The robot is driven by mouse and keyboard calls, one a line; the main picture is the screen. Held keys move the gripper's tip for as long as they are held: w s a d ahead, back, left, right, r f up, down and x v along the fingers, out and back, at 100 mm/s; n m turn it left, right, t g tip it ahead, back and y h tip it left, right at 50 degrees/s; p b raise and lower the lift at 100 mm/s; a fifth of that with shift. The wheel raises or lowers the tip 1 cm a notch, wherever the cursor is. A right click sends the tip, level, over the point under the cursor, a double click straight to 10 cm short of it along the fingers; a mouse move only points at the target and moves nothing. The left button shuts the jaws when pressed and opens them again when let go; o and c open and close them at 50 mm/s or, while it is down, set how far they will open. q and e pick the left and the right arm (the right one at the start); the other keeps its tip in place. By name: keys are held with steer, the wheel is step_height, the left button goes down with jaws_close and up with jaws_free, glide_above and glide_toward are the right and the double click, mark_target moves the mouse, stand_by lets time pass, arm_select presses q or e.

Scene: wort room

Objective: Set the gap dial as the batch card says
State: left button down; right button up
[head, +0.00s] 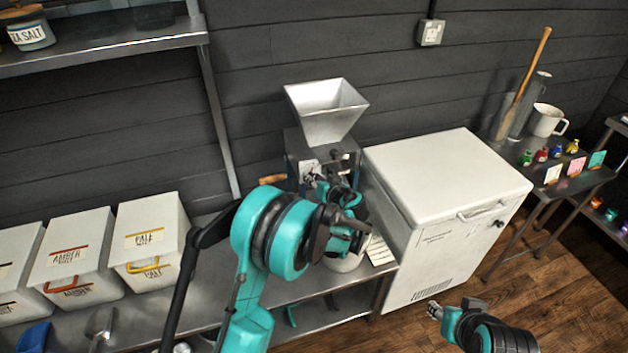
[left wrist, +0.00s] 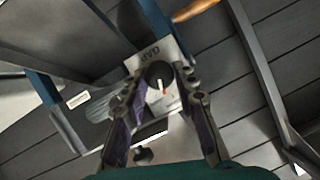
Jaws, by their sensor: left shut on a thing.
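The mill stands on the steel bench with a metal hopper (head: 327,112) on top. Its white gap plate (head: 309,169) is partly hidden by my left arm in the head view. In the left wrist view the plate (left wrist: 147,59) reads "GAP" and carries a black round dial (left wrist: 158,72) with a white pointer line and a small red mark near it. My left gripper (left wrist: 158,84) has one finger on each side of the dial and is shut on it. My right gripper (head: 436,311) is low at the front right, away from the mill; its jaws are too small to read.
A white printed card (head: 380,251) lies on the bench right of the mill; its text is unreadable. A white chest (head: 445,180) stands close to the right. Malt bins (head: 148,238) and a scoop (head: 100,325) are at the left. A wooden handle (head: 272,180) sticks out from the mill.

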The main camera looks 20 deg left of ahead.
arm_select(q)
steer(key=m+y+b, duration=0.1)
steer(key=m, duration=0.1)
steer(key=m+y, duration=0.1)
steer(key=shift+w+d+f+m+g+b, duration=0.1)
steer(key=shift+d+f+m+g+b, duration=0.1)
steer(key=shift+m+g+b, duration=0.2)
steer(key=shift+y, duration=0.3)
steer(key=c, duration=1.2)
jaws_free()
steer(key=v, duration=1.2)
steer(key=shift+r, duration=0.15)
